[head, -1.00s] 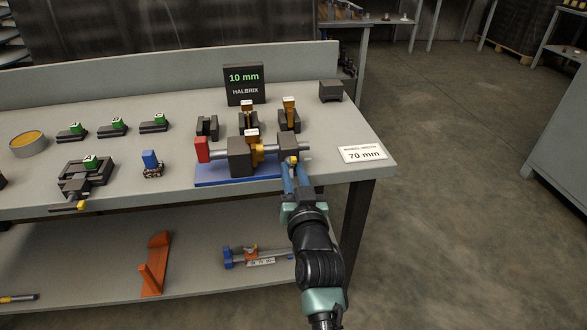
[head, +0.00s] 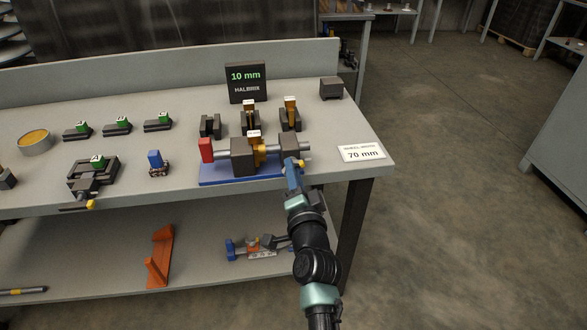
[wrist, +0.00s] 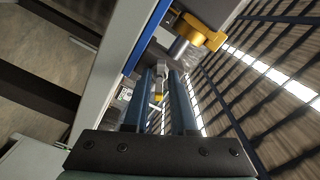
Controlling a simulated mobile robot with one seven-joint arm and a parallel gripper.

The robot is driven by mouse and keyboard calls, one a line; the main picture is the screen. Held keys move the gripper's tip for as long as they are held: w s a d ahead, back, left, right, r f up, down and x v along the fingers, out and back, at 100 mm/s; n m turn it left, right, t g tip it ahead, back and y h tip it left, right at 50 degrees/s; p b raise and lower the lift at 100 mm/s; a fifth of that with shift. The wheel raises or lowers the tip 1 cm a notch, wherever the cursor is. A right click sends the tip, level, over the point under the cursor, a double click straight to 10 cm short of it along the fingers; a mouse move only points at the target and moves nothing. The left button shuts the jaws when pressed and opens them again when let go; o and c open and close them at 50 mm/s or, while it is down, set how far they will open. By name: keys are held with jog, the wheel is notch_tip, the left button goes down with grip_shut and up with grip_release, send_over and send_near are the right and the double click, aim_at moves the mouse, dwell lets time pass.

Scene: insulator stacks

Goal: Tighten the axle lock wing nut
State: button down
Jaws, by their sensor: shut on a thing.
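The axle fixture has a blue base (head: 238,174), a red end block (head: 206,150), dark blocks and a grey axle (head: 305,147) through them. The axle lock wing nut (head: 301,163) is a small yellow part in front of the right dark block (head: 289,145). My gripper (head: 292,166) reaches it from the front, with its blue fingers seen nearly edge-on, and is shut on it. The fingers hide part of the nut and block.
Gold parts (head: 258,152) stand on the axle left of the right block. Dark holders (head: 210,126) stand behind the fixture. A 10 mm display (head: 246,83) stands farther back, and a 70 mm card (head: 361,153) lies to the right. A blue-topped part (head: 156,161) stands left.

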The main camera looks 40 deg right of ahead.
jog(key=m, duration=0.2)
jog(key=shift+m, duration=0.3)
dwell(1.0)
jog(key=c, duration=0.9)
grip_release()
jog(key=shift+s+p, duration=0.1)
jog(key=shift+p, duration=0.2)
jog(key=p+v, duration=0.3)
jog(key=v, duration=0.9)
jog(key=shift+s+a+p, duration=0.3)
